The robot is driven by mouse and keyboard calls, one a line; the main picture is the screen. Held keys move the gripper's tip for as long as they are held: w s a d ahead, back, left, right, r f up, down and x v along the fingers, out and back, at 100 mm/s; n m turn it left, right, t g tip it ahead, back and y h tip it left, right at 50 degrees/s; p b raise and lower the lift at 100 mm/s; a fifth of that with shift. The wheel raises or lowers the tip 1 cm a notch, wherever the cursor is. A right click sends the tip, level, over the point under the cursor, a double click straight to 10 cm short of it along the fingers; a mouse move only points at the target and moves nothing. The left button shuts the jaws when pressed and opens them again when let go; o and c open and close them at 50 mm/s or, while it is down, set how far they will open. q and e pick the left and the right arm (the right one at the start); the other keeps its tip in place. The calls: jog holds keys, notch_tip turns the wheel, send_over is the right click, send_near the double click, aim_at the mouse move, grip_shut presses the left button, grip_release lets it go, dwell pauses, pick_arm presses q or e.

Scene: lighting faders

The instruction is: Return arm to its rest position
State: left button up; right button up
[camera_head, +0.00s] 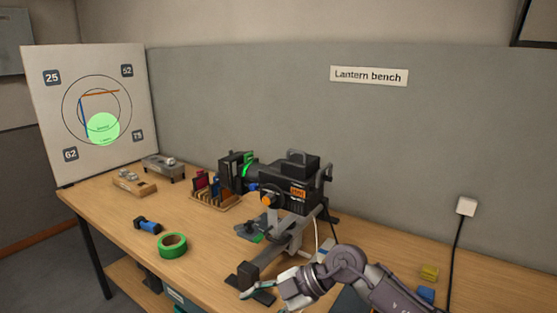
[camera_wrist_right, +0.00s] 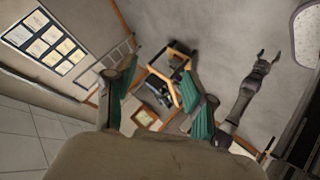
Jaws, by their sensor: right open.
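My right arm comes in from the lower right of the head view, bent at a grey joint. Its right gripper (camera_head: 264,299) is low at the bench's front edge, by the foot of the lantern's stand. In the right wrist view the right gripper (camera_wrist_right: 159,72) shows two green-padded fingers spread apart with nothing held between them. My left gripper (camera_wrist_right: 268,57) shows small in the right wrist view, its two prongs apart and empty. It is not in the head view.
A black lantern (camera_head: 290,187) stands on the wooden bench (camera_head: 105,205). A green tape roll (camera_head: 173,245), a blue-black tool (camera_head: 148,226) and a rack of coloured pieces (camera_head: 214,192) lie left. A target board (camera_head: 90,110) stands far left. Yellow (camera_head: 429,272) and blue blocks (camera_head: 425,293) lie right.

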notch_tip(320, 180, up, 11)
jog(key=s+a+m+t+y, duration=0.2)
jog(key=a+m+t+y, duration=0.15)
jog(key=t+y, duration=0.4)
jog(key=w+d+r+m+t+h, duration=0.1)
jog(key=w+d+m+t+h, duration=0.2)
jog(key=d+m+t, duration=0.55)
jog(key=s+d+f+m+h, duration=0.4)
jog(key=d+f+m+h, duration=0.9)
jog(key=d+f+h, duration=0.3)
jog(key=s+d+f+g, duration=0.1)
jog(key=s+f+g, duration=0.35)
jog(key=s, duration=0.35)
jog(key=s+d+f+n+g, duration=0.1)
jog(key=s+f+g, duration=0.35)
jog(key=s, duration=0.35)
jog(key=s+d+f+g, duration=0.1)
jog(key=s+f+g, duration=0.35)
jog(key=s, duration=0.35)
notch_tip(320, 180, down, 29)
jog(key=s, duration=0.2)
jog(key=s+d+f+g, duration=0.1)
jog(key=s+d+f, duration=0.2)
jog(key=s+f, duration=1.1)
jog(key=shift+s+d+f+n+b, duration=0.15)
jog(key=shift+s+n+b, duration=0.2)
jog(key=shift+s, duration=0.5)
